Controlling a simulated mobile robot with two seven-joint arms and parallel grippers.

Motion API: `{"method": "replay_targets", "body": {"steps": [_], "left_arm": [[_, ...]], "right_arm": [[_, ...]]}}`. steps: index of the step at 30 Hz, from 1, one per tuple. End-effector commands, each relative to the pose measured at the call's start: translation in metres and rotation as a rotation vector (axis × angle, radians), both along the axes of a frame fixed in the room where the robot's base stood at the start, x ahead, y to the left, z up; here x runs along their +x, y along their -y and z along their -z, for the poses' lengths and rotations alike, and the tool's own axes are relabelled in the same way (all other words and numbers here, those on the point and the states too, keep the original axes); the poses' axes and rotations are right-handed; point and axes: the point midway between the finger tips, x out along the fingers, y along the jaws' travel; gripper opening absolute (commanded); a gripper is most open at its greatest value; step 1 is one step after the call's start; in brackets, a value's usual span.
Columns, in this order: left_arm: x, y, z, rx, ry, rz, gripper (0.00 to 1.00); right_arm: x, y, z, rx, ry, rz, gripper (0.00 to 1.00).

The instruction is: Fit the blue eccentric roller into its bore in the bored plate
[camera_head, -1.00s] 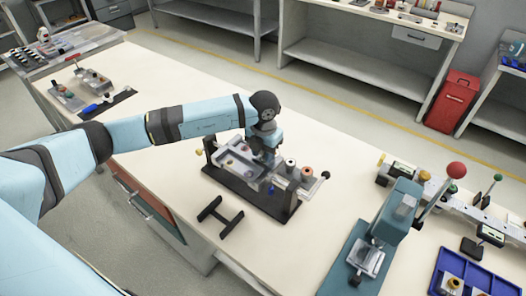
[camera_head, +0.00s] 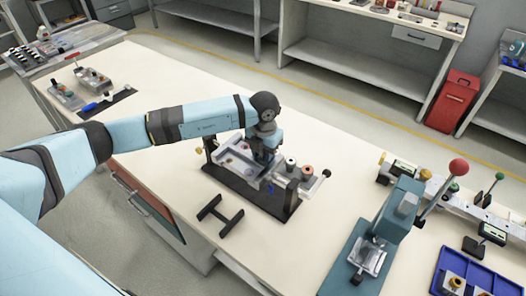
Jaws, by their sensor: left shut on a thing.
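The bored plate (camera_head: 237,164) is grey and sits in a fixture on a black base (camera_head: 241,190) in the middle of the bench. My left gripper (camera_head: 264,160) points down over the plate, close above it, and is shut. A small blue patch (camera_head: 269,187) shows low beside the gripper, at the plate's front edge. I take it as the blue eccentric roller in the gripper, but it is too small to see clearly. The bore under the gripper is hidden. My right gripper is not in view.
Two rollers, one dark-topped (camera_head: 290,164) and one reddish (camera_head: 306,172), stand at the fixture's right. A black H-shaped stand (camera_head: 220,215) lies in front. A teal press (camera_head: 378,235) and a blue tray (camera_head: 466,277) stand right.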

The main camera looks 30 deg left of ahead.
Motion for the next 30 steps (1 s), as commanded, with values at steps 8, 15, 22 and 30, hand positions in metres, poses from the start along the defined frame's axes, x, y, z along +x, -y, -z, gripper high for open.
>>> {"method": "replay_targets", "body": {"steps": [8, 15, 22, 30], "left_arm": [[-0.001, 0.001, 0.003, -0.002, -0.001, 0.002, 0.65], [-0.002, 0.003, 0.004, -0.004, -0.003, 0.004, 0.65], [-0.002, 0.004, 0.005, -0.005, -0.004, 0.005, 0.65], [0.003, -0.003, -0.01, -0.007, -0.001, 0.005, 0.65]], "right_arm": [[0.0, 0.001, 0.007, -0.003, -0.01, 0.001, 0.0], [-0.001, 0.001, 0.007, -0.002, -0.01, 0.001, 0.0], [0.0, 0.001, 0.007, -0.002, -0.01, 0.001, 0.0], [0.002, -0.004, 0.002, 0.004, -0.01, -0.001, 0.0]]}}
